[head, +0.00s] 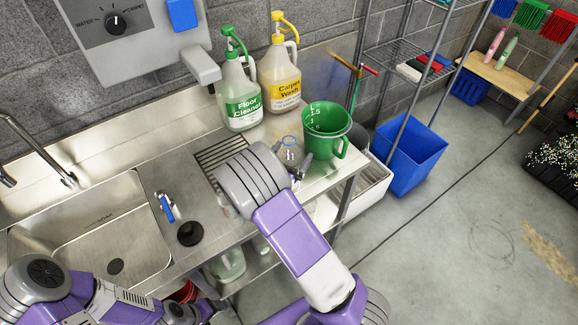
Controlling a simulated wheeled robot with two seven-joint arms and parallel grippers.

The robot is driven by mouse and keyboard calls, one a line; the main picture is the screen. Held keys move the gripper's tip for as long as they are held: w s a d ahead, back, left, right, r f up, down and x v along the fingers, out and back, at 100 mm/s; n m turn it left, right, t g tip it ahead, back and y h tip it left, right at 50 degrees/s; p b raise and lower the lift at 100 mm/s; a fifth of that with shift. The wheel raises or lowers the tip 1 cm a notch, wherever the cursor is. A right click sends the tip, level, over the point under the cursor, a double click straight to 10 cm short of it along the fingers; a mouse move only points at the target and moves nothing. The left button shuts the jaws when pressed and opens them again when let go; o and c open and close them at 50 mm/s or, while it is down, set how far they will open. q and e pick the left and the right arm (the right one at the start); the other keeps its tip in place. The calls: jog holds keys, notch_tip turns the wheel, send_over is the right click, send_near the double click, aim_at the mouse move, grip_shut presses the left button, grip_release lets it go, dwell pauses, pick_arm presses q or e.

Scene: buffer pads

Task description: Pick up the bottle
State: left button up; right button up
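A small clear bottle-like vessel (288,151) stands on the steel counter beside the green measuring jug; its lower part is hidden behind my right wrist. Two larger jug bottles stand at the back: a white one with a green label and pump, "Floor Cleaner" (241,97), and a pale one with a yellow label and pump, "Carpet Wash" (281,80). My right gripper (299,172) is mostly hidden by my wrist, close to the clear vessel; whether it touches it or is open or shut does not show.
The green measuring jug (327,131) stands near the counter's right edge. A steel sink (82,232) is at left, with a blue-handled valve (165,207) and black round piece (190,234) beside it. A blue bin (411,154) and wire shelf (409,58) stand right.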

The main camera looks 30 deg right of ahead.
jog(key=c, duration=1)
